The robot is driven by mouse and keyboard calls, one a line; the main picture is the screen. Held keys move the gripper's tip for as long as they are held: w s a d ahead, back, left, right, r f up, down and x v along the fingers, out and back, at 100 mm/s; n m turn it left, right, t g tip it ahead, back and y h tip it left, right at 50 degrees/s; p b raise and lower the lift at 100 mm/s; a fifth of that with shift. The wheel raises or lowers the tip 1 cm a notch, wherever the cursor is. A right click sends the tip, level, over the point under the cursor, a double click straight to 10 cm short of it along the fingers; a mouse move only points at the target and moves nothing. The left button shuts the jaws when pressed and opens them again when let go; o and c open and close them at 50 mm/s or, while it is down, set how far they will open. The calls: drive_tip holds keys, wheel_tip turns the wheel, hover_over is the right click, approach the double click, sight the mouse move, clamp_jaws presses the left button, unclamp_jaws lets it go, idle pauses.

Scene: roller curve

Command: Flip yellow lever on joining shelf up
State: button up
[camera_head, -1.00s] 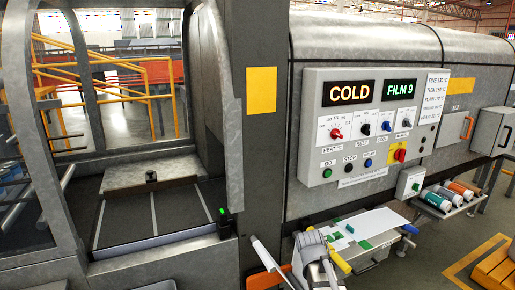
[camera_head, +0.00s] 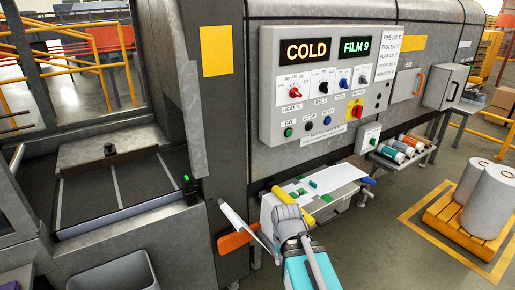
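The joining shelf (camera_head: 347,172) juts out from the machine below the control panel, with a white sheet (camera_head: 300,188) and several green pieces on it. The yellow lever (camera_head: 302,215) is a short yellow bar at the shelf's left front end. It points down and outward over the edge, partly covered by my arm. A blue knob or handle (camera_head: 368,181) is at the shelf's right end. My arm, grey and teal, rises from the bottom middle in front of the shelf. I cannot make out my gripper's fingers; nothing visibly holds the lever.
The control panel (camera_head: 268,100) reads COLD and FILM 9. An orange handle (camera_head: 237,239) and a white roll-like piece (camera_head: 232,216) stick out left of the shelf. A grey bin (camera_head: 112,275) is at lower left. White rolls stand on a yellow pallet (camera_head: 440,216); floor lies free before it.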

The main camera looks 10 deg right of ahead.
drive_tip(key=shift+o, duration=1.1)
drive_tip(key=shift+w, duration=0.15)
drive_tip(key=o, duration=0.4)
drive_tip(key=shift+w+d, duration=0.3)
drive_tip(key=shift+w, duration=0.3)
drive_tip(key=shift+w+d, duration=0.3)
drive_tip(key=shift+w, duration=0.3)
drive_tip(key=shift+o, duration=0.2)
drive_tip(key=n+t, duration=0.5)
approach(307, 215)
wheel_tip(307, 215, up, 3)
drive_tip(key=shift+s+a+f+b, duration=0.1)
drive_tip(key=shift+s+f+b, duration=0.2)
drive_tip(key=shift+s, duration=0.2)
drive_tip(key=shift+f, duration=0.15)
drive_tip(key=b+x, duration=1.2)
drive_tip(key=x, duration=0.1)
drive_tip(key=shift+w+f, duration=0.15)
